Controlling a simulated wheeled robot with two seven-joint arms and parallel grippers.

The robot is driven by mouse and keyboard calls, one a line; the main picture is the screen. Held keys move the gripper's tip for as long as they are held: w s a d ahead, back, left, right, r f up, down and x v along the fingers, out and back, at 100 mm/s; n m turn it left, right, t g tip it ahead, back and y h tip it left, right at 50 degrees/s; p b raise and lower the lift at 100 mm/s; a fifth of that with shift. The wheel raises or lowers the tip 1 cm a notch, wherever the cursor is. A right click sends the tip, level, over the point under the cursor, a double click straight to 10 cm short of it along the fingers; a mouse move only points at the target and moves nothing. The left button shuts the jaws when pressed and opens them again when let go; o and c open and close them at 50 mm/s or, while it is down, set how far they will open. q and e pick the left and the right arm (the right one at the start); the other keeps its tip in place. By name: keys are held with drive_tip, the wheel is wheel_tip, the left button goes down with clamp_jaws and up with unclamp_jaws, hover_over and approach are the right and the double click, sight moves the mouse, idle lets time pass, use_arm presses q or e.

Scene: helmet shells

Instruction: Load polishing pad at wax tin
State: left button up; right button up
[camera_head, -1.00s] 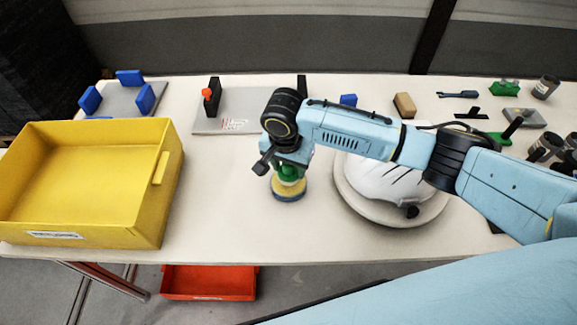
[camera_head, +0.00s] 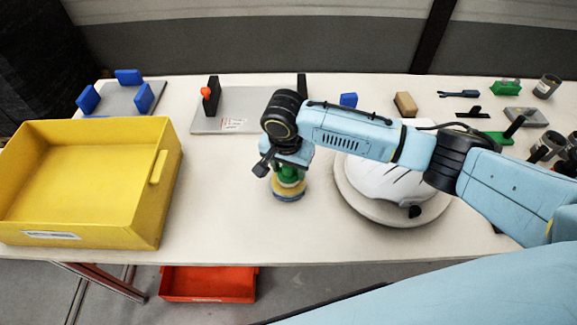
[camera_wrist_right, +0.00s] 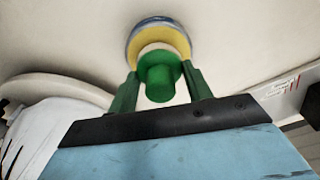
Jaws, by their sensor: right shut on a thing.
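The polishing pad has a green handle (camera_wrist_right: 160,78) and a pale cream pad below it. My right gripper (camera_wrist_right: 161,84) is shut on the handle, with a green finger on either side. The wax tin (camera_wrist_right: 133,30) is a low round tin with a blue-grey rim and a yellow top. The pad is over the middle of the yellow and seems to touch it. In the head view the tin (camera_head: 288,195) stands on the table under my right gripper (camera_head: 288,172), and the gripper partly hides the pad. My left gripper is not in view.
A white helmet shell (camera_head: 385,178) rests on a round stand (camera_head: 362,207) just right of the tin. A large yellow bin (camera_head: 150,225) stands at the left. A grey plate (camera_head: 210,122) with black uprights lies behind. The table front between bin and stand is clear.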

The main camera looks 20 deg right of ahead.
drive_tip(key=shift+f, duration=0.5)
drive_tip(key=shift+s+f+p, duration=0.1)
drive_tip(key=shift+f+p, duration=0.05)
drive_tip(key=shift+p, duration=0.45)
idle(2.6)
wheel_tip(320, 180, up, 7)
drive_tip(key=p, duration=0.9)
idle(0.8)
